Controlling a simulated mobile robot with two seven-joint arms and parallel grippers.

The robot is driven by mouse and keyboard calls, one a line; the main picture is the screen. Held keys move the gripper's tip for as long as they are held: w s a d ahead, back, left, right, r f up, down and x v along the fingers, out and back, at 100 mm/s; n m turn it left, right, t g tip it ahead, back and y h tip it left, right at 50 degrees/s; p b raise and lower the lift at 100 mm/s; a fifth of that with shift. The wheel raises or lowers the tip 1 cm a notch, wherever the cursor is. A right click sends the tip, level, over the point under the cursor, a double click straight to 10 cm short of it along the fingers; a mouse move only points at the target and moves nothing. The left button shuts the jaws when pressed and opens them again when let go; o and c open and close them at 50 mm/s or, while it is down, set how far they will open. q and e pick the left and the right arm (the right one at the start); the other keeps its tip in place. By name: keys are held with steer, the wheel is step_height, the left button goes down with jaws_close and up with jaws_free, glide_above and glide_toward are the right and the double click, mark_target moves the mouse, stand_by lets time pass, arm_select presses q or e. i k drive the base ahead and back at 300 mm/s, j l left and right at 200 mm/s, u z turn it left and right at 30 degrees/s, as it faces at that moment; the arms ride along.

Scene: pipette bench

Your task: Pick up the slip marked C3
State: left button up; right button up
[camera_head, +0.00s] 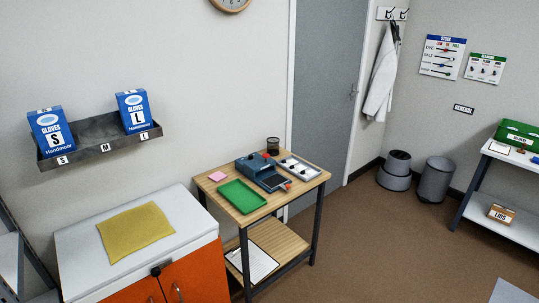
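No slip with a readable C3 mark shows in the head view. A small pink slip-like pad (217,176) lies at the left corner of the wooden table (238,217), too small to read. A white sheet (258,262), possibly on a clipboard, lies on that table's lower shelf; its print cannot be read. Neither of my grippers is in view.
The table also holds a green tray (243,196), a blue device (262,172), a white tray (299,168) and a dark cup (273,146). An orange-fronted cabinet (190,275) stands left. Bins (435,180) stand by the wall. Brown floor (385,245) is open at right.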

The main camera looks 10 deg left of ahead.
mark_target(309, 173)
steer(key=i+l+u, duration=0.1)
steer(key=i, duration=0.75)
steer(key=i+l, duration=0.15)
steer(key=i, duration=0.7)
steer(key=u, duration=0.05)
